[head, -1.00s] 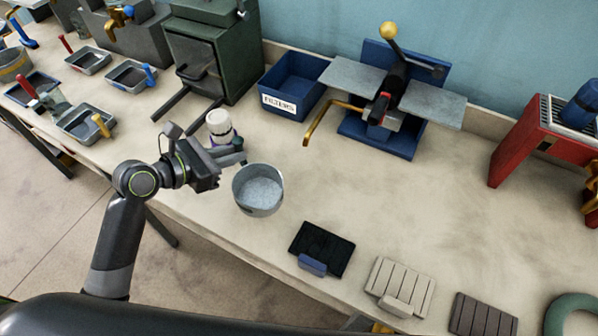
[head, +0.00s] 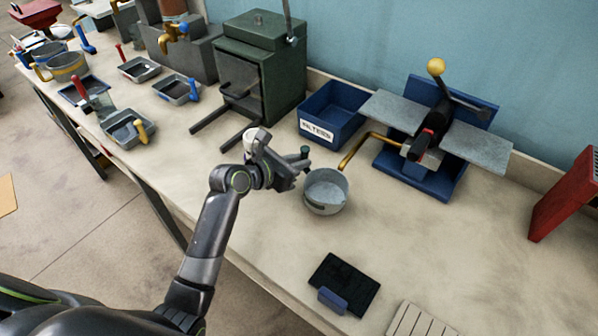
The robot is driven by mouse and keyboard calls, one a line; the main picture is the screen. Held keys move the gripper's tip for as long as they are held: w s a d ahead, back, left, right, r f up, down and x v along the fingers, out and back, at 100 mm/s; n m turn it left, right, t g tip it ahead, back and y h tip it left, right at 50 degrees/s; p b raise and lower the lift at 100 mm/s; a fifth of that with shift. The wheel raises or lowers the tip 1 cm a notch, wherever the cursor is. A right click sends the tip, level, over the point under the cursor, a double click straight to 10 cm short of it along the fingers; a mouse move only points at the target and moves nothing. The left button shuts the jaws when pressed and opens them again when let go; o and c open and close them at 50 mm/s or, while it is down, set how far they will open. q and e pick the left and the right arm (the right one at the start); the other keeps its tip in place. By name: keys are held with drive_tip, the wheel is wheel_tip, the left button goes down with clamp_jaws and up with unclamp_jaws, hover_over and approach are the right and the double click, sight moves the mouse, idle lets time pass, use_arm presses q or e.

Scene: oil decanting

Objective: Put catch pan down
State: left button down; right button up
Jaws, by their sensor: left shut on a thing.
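The catch pan seems to be the round grey metal pan (head: 326,193), open at the top and close to upright. My left gripper (head: 300,166) is just to the left of it, shut, and a dark green grip shows at its jaws. I take this to be the pan's handle, mostly hidden by the fingers. I cannot tell whether the pan's bottom touches the workbench (head: 260,222). My right gripper is not in view.
A black tablet (head: 350,279) lies in front.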

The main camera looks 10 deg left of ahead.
use_arm(q)
drive_tip(key=shift+f, duration=1.55)
drive_tip(key=c, duration=1.4)
unclamp_jaws()
drive_tip(key=shift+f, duration=0.15)
drive_tip(key=shift+r, duration=0.2)
drive_tip(key=v, duration=1.2)
drive_tip(key=shift+s+a, duration=0.1)
